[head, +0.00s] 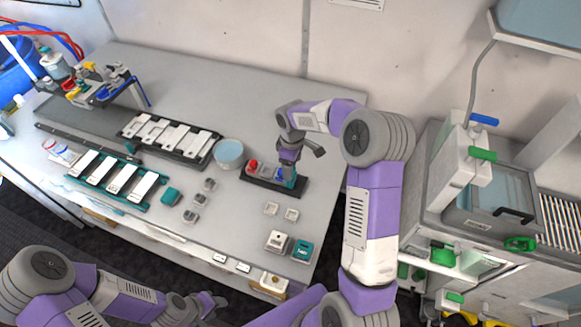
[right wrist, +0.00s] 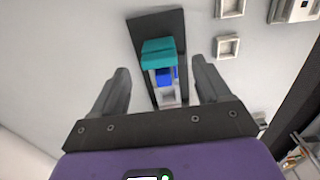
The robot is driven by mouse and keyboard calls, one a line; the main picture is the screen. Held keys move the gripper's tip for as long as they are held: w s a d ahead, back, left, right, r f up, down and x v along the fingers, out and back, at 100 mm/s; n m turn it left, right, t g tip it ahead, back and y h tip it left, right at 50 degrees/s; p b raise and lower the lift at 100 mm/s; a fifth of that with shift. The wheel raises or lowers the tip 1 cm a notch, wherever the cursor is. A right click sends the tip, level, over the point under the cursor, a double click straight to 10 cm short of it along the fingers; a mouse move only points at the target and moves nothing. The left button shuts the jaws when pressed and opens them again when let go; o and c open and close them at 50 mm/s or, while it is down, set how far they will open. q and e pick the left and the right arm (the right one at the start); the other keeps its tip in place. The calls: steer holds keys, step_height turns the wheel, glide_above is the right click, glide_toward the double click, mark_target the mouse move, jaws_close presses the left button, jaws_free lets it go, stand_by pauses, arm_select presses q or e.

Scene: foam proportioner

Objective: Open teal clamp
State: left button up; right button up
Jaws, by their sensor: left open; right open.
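The teal clamp (right wrist: 158,52) sits on a dark base plate (right wrist: 152,24) in the right wrist view, with a blue part (right wrist: 164,77) and a pale frame just below it. In the head view the dark base plate (head: 248,177) lies on the table's right part, and the clamp is mostly hidden by my right gripper (head: 288,168). In the right wrist view the right gripper (right wrist: 160,78) is open, one finger on each side of the clamp, with visible gaps. My left gripper (head: 212,303) is open, low in front of the table.
A red part (head: 253,167) stands at the base plate's left end. A light-blue bowl (head: 229,152) and slide trays (head: 168,140) are left of it. Small grey trays (head: 271,208) and boxes lie in front. A machine (head: 470,185) stands right, beyond my right arm.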

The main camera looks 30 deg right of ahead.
steer(key=shift+f, duration=1.65)
steer(key=shift+w, duration=0.1)
steer(key=shift+c, duration=0.2)
